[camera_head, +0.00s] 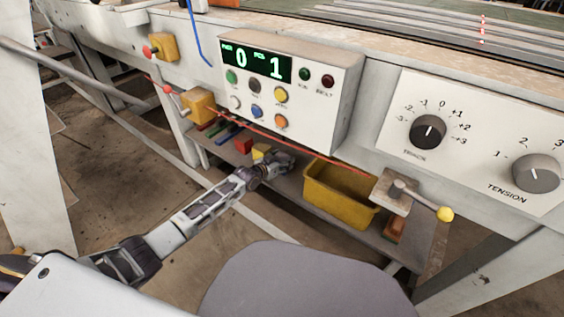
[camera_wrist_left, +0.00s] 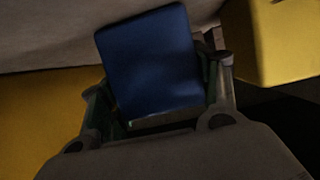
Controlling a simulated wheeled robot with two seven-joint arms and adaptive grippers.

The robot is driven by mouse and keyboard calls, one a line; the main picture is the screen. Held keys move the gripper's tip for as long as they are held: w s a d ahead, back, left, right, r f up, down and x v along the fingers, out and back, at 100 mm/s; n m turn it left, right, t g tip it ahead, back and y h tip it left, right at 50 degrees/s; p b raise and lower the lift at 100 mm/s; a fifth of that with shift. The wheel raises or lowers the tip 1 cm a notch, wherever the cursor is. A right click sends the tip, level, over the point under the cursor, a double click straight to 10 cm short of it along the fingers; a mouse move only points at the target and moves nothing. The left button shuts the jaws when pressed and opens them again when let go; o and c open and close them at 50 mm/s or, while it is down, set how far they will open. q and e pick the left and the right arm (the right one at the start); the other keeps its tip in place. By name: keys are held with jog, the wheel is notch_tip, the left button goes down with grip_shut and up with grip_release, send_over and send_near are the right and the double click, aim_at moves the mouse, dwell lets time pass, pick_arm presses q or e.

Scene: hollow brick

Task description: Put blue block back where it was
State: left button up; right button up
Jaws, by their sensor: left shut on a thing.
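The blue block (camera_wrist_left: 153,62) shows large in the left wrist view, tilted slightly, between the two fingers of my left gripper (camera_wrist_left: 160,100). The gripper is shut on it. In the head view my left arm reaches under the bench, and the left gripper (camera_head: 280,160) is at the lower shelf, between a yellow block (camera_head: 260,151) and the yellow bin (camera_head: 340,192). The blue block cannot be made out in the head view. My right gripper is not in view.
A red block (camera_head: 243,145) and several coloured bars (camera_head: 222,132) lie on the shelf to the left. A control box (camera_head: 290,85) and a red cable hang above. A lever with a yellow knob (camera_head: 444,214) juts out at right. Another yellow surface (camera_wrist_left: 275,40) is close in the wrist view.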

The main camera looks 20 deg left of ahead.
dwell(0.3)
pick_arm(q)
jog(key=o, duration=1.2)
jog(key=shift+o, duration=0.2)
jog(key=shift+s+r, duration=0.1)
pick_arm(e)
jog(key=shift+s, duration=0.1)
pick_arm(q)
jog(key=shift+s+a, duration=0.1)
jog(key=shift+s, duration=0.1)
jog(key=shift+s+a+r+p, duration=0.2)
jog(key=shift+s+r+p, duration=0.1)
jog(key=shift+s+p, duration=0.2)
jog(key=shift+s+a+r+p, duration=0.25)
jog(key=shift+s+p, duration=0.1)
jog(key=shift+s, duration=0.3)
jog(key=shift+p+v, duration=1.2)
jog(key=shift+v, duration=1.7)
jog(key=shift+p+v, duration=0.5)
jog(key=shift+v, duration=0.95)
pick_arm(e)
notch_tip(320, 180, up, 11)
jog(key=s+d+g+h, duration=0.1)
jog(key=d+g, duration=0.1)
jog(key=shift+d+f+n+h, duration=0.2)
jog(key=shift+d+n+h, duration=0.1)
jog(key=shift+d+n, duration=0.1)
